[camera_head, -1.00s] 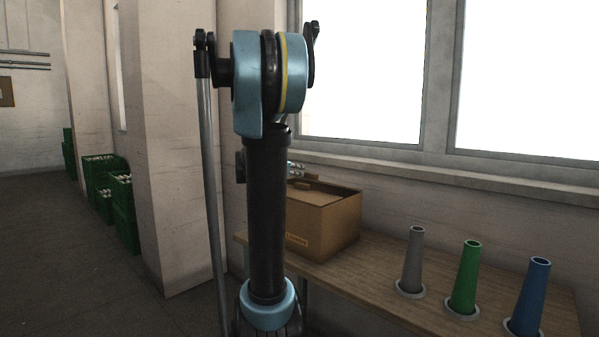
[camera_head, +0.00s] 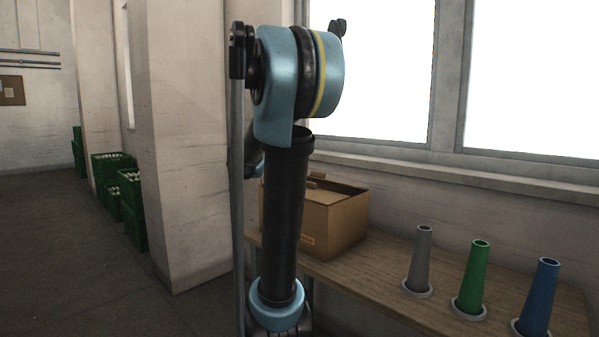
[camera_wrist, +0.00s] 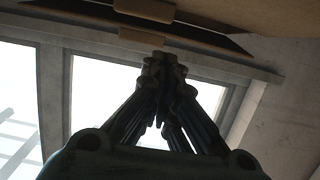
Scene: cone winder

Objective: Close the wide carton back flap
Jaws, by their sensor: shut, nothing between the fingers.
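The brown cardboard carton (camera_head: 338,224) stands on the wooden table, its left part hidden behind my arm. Its top looks at least partly open, with a dark gap along the upper edge. In the wrist view, tan cardboard (camera_wrist: 255,14) and a darker brown strip with small tan tabs cross the top of the picture. I cannot tell for sure which flap this is. My gripper (camera_wrist: 162,66) is shut and empty, its fingertips just below the cardboard in that picture. Whether they touch it is unclear. In the head view my gripper is hidden behind my arm.
Grey (camera_head: 421,257), green (camera_head: 473,278) and blue (camera_head: 538,297) cones stand on the table (camera_head: 385,285) right of the carton. A window (camera_head: 380,75) and sill lie behind. A pillar (camera_head: 187,150) stands left, with green crates (camera_head: 131,200) beyond. The floor at left is clear.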

